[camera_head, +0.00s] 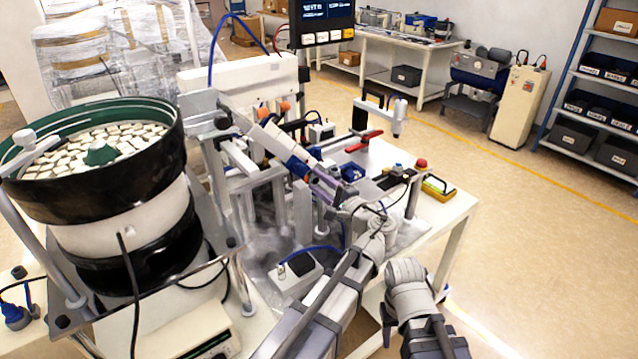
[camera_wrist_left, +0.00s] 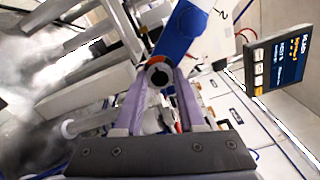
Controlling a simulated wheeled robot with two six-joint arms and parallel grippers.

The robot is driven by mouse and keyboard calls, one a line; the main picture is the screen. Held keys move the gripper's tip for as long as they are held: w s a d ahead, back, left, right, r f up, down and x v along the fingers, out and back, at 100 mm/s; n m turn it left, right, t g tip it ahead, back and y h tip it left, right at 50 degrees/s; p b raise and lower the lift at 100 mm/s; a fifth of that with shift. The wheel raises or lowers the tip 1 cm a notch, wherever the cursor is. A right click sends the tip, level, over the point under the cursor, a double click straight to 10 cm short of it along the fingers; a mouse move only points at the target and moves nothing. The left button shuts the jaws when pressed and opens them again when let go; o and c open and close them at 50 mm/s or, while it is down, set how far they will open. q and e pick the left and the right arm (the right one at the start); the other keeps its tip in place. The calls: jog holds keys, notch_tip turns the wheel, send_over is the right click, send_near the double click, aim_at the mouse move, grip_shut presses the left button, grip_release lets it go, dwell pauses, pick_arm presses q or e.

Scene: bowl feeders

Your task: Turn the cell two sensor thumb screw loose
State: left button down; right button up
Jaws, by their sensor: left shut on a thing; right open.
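My left gripper (camera_head: 308,176) reaches up into the middle of the machine. The blue part also shows just beyond my fingers in the head view (camera_head: 297,166). The screw itself is too small to make out there. My right arm is folded at the lower right; its fingers do not show.
A bowl feeder (camera_head: 95,203) full of pale parts stands at the left. A display (camera_head: 322,22) hangs above the machine. A grey box with a blue cable (camera_head: 295,272) lies below my left arm. Metal posts and rails crowd the gripper. The floor at right is clear.

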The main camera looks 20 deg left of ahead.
dwell(0.3)
pick_arm(q)
jog(key=c, duration=0.5)
grip_release()
jog(key=shift+s+d, duration=0.1)
jog(key=shift+s, duration=0.05)
